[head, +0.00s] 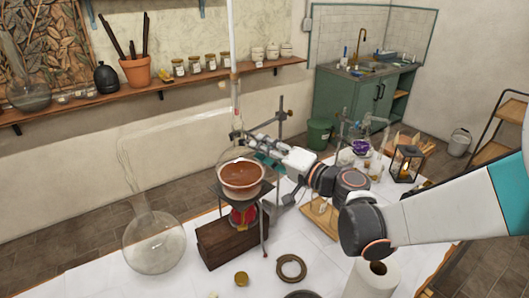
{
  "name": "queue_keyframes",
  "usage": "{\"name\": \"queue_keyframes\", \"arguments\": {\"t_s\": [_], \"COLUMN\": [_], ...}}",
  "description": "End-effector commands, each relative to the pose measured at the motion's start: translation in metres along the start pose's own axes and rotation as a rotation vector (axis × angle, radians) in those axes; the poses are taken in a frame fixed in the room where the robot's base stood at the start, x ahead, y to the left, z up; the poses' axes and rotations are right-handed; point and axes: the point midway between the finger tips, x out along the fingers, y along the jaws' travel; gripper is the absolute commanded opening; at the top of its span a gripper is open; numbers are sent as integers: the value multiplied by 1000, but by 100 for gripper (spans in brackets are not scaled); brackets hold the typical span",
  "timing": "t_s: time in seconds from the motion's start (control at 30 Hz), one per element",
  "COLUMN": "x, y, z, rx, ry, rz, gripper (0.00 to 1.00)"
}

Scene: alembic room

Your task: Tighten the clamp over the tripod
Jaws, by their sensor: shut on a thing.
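The tripod (264,222) stands on the table and bears a copper-coloured bowl of brown contents (241,174) over a red burner (243,214). Above it, a metal clamp (284,115) sits on an upright rod beside a tall, thin glass column (236,105). My gripper (264,152) reaches in from the right, just above and behind the bowl's right side. Its jaws are shut at the clamp's lower part; the exact contact is small and partly hidden by the gripper.
A large glass flask (154,243) stands left of the wooden block (225,238). A brown ring (291,267), a small jar (241,279) and a paper roll (374,279) are in front. A lantern (406,163) and glassware are at the right back.

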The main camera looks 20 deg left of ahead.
Motion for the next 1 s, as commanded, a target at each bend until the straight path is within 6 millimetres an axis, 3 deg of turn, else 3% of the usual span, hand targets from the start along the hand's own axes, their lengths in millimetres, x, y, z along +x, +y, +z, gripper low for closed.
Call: {"name": "queue_keyframes", "arguments": {"t_s": [1.0], "x": [0], "y": [1], "z": [1], "rx": [962], "ry": [1], "rz": [1], "gripper": [6]}}
